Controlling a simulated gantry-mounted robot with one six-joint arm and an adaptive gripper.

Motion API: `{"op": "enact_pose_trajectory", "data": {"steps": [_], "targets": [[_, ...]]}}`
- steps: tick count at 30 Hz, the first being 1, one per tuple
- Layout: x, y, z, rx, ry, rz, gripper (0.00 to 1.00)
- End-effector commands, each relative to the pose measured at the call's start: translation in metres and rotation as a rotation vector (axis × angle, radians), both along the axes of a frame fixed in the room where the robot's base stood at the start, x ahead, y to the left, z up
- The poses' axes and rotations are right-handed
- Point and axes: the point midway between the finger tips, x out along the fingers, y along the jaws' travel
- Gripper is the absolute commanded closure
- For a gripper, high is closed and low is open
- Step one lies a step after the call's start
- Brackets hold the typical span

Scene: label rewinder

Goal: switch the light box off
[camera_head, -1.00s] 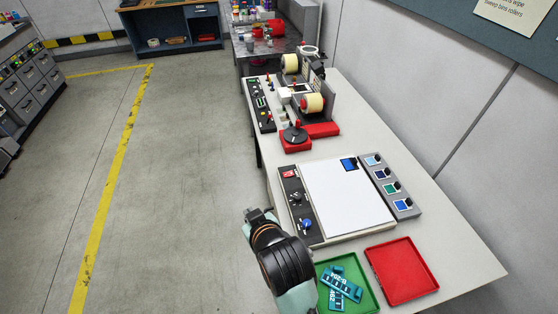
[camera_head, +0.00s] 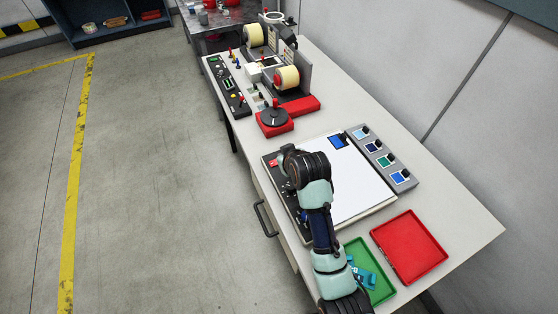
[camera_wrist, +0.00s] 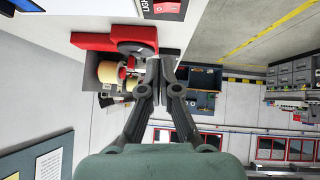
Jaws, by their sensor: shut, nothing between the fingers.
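The light box has a bright white panel (camera_head: 350,192) and a dark control strip along its left side. A red switch (camera_head: 273,162) sits at the strip's far end. It also shows at the top edge of the wrist view (camera_wrist: 167,7), partly cut off; its position cannot be told. My gripper (camera_wrist: 160,62) is shut and empty, its two dark fingers together. In the head view my wrist hangs over the strip, close beside the red switch, and hides much of the strip. Contact with the switch is not visible.
Beyond the light box stands the label rewinder with a red base (camera_head: 274,122) and cream rolls (camera_head: 287,78). A grey button panel (camera_head: 380,157) is at the box's right. A red tray (camera_head: 409,247) and a green tray (camera_head: 381,287) lie near the front.

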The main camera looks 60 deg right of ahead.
Motion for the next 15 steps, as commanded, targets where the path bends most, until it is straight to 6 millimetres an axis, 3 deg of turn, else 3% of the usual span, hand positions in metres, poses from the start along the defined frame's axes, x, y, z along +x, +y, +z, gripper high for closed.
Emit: {"op": "enact_pose_trajectory", "data": {"steps": [11,15], "targets": [[0.039,-0.042,-0.060,0.001,0.000,0.001,1.00],[0.038,-0.045,-0.083,0.001,0.002,0.000,1.00]]}}
